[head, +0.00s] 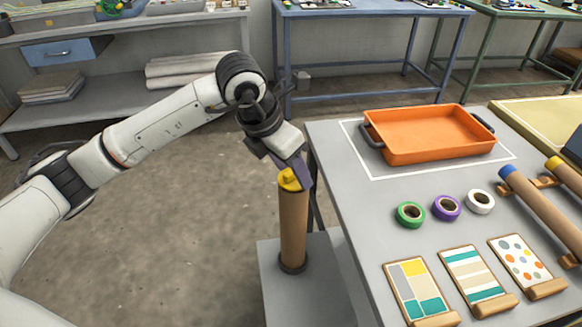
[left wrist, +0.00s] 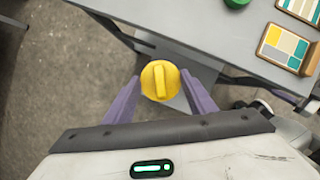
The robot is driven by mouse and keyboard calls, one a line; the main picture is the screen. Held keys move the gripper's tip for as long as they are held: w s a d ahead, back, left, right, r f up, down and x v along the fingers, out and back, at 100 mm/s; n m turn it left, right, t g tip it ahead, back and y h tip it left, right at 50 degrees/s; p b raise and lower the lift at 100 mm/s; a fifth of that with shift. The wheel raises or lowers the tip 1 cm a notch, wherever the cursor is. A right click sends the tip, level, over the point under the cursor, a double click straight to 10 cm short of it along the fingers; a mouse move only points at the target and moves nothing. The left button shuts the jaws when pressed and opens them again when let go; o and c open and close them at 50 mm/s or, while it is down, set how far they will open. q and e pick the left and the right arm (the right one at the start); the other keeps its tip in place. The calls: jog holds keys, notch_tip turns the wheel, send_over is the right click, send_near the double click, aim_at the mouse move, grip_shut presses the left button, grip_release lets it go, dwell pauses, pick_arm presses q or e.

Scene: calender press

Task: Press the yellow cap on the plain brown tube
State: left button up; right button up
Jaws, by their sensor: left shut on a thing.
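The plain brown tube (head: 293,225) stands upright in a dark ring on a low grey stand beside the table. The yellow cap (head: 287,181) is at the tube's top end; I cannot tell how deep it sits. My left gripper (head: 291,174) reaches down from above, its purple fingers around the cap. In the left wrist view the cap (left wrist: 153,82), with a raised bar across it, lies between the two fingertips, and the gripper is shut on it. The cap hides the tube in that view. My right gripper is not in view.
The grey table (head: 345,205) holds an orange tray (head: 430,150), green (head: 401,216), purple (head: 437,211) and white (head: 472,205) tape rolls, and several patterned cards. Tubes with blue (head: 507,171) and yellow (head: 553,163) ends lie at the right. The floor left of the stand is clear.

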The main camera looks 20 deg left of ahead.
pick_arm(q)
jog(key=shift+f+b, duration=0.2)
jog(key=shift+b, duration=0.1)
dwell(0.4)
jog(key=o, duration=1.7)
jog(key=shift+c, duration=0.2)
jog(key=shift+r, duration=0.1)
jog(key=shift+r+p, duration=1.75)
jog(key=shift+r, duration=1.2)
grip_shut()
